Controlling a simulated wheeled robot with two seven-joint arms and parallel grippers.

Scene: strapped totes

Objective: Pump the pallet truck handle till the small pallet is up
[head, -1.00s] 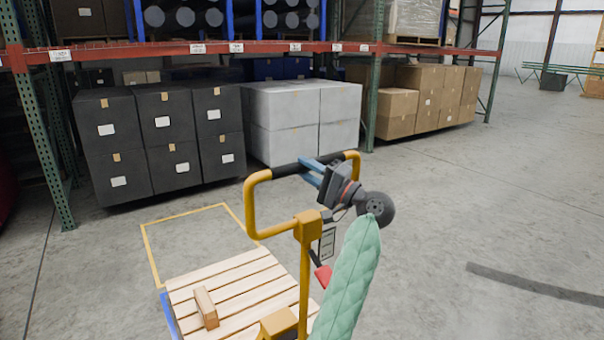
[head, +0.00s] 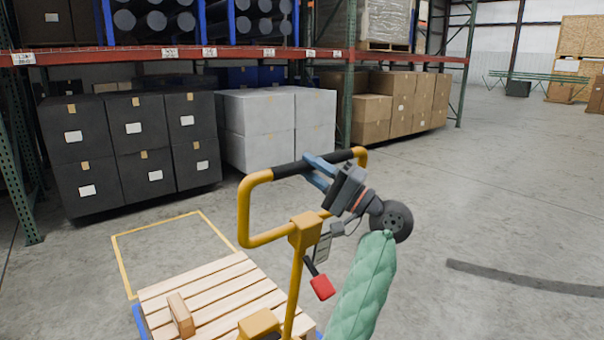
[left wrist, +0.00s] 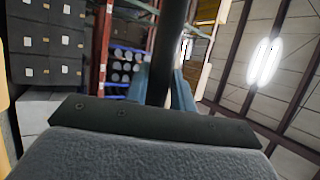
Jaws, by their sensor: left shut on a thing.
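The yellow pallet truck handle (head: 246,215) is a loop with a black grip bar across its top, on a yellow shaft that leans a little to the right. My left gripper (head: 318,165) has blue fingers and is shut on the black grip bar. In the left wrist view the dark bar (left wrist: 170,50) runs between the blue fingers. A red lever (head: 322,287) and a tag hang by the shaft. The small pallet (head: 205,285), of pale slats, lies at the bottom with a blue edge below it. Its height off the floor cannot be told. My right gripper is not in view.
Black boxes (head: 135,150), grey boxes (head: 275,125) and brown cartons (head: 400,105) stand under the rack. The floor to the right is open, with a dark strip (head: 520,280).

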